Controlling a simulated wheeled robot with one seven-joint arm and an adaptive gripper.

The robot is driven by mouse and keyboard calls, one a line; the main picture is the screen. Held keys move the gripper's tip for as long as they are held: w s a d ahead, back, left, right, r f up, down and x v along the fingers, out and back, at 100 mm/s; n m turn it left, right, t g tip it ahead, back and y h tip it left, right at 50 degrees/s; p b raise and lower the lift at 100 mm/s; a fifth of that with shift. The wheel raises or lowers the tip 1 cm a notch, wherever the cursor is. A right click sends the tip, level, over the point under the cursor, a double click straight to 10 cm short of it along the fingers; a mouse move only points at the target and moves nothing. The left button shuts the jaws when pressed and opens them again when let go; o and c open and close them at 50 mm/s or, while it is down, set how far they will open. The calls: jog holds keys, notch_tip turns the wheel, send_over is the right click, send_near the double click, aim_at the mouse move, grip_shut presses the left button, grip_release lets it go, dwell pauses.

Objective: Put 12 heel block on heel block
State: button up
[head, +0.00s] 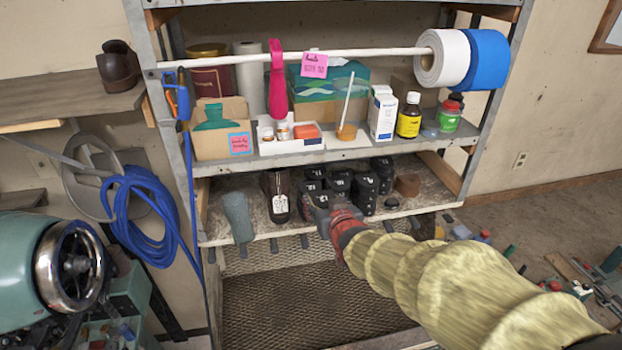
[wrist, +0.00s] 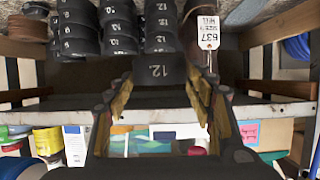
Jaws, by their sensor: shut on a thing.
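A dark heel block marked 12 (wrist: 160,72) sits between the two fingers of my gripper (wrist: 163,95) in the wrist view. My gripper is shut on it. In the head view my gripper (head: 318,205) is at the front of the middle shelf, and I cannot make out the held block there. Stacks of dark heel blocks (head: 365,192) stand on that shelf, just right of and behind my gripper. In the wrist view the stacks (wrist: 77,32) show at the top, with 12 readable on several blocks; one stack (wrist: 160,24) is straight beyond the held block.
A dark item with a white tag (head: 281,203) stands left of my gripper, beside a grey-green form (head: 238,215). A brown piece (head: 407,185) is right of the stacks. The upper shelf (head: 350,152) with boxes and bottles hangs above. A blue hose (head: 145,215) hangs at left.

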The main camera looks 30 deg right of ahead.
jog(key=p, duration=0.4)
send_over(312, 189)
notch_tip(312, 189, down, 3)
jog(key=shift+f+p, duration=0.15)
jog(key=shift+p, duration=0.45)
jog(key=shift+s+f, duration=0.1)
jog(key=shift+f, duration=0.1)
jog(key=shift+f+b, duration=0.1)
jog(key=shift+b, duration=0.2)
jog(key=o, duration=1.3)
jog(key=shift+c, duration=0.2)
